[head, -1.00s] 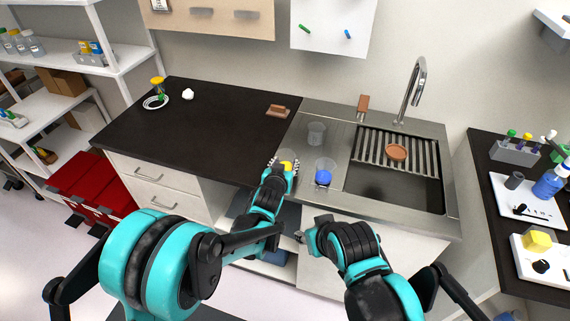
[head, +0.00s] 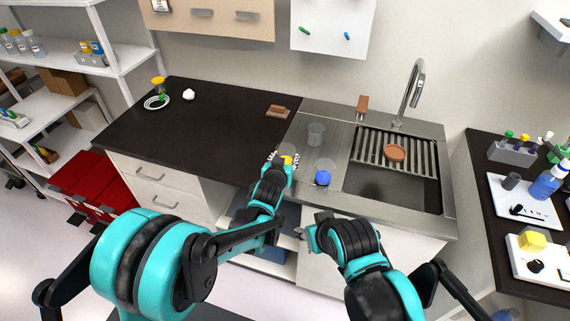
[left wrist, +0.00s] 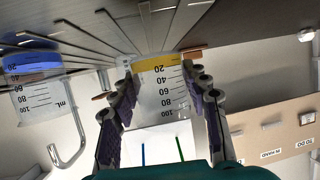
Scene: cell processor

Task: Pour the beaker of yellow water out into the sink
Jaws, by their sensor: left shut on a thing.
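The beaker of yellow water (head: 288,159) is at the left edge of the steel sink counter, partly hidden by my left gripper (head: 282,162). In the left wrist view the clear graduated beaker (left wrist: 158,98), with its yellow band, stands between the two fingers of my left gripper (left wrist: 160,82), which is shut on it. Whether it touches the counter is unclear. The sink basin (head: 398,190) lies to its right, with a slatted rack at its back. My right gripper (head: 302,233) is low in front of the counter, away from the beakers; its jaws are too small to read.
A beaker of blue water (head: 323,175) stands just right of the yellow one. An empty clear beaker (head: 316,133) stands behind it. The faucet (head: 414,92) rises behind the basin. A brown dish (head: 395,152) sits on the rack. The dark countertop (head: 215,130) is mostly clear.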

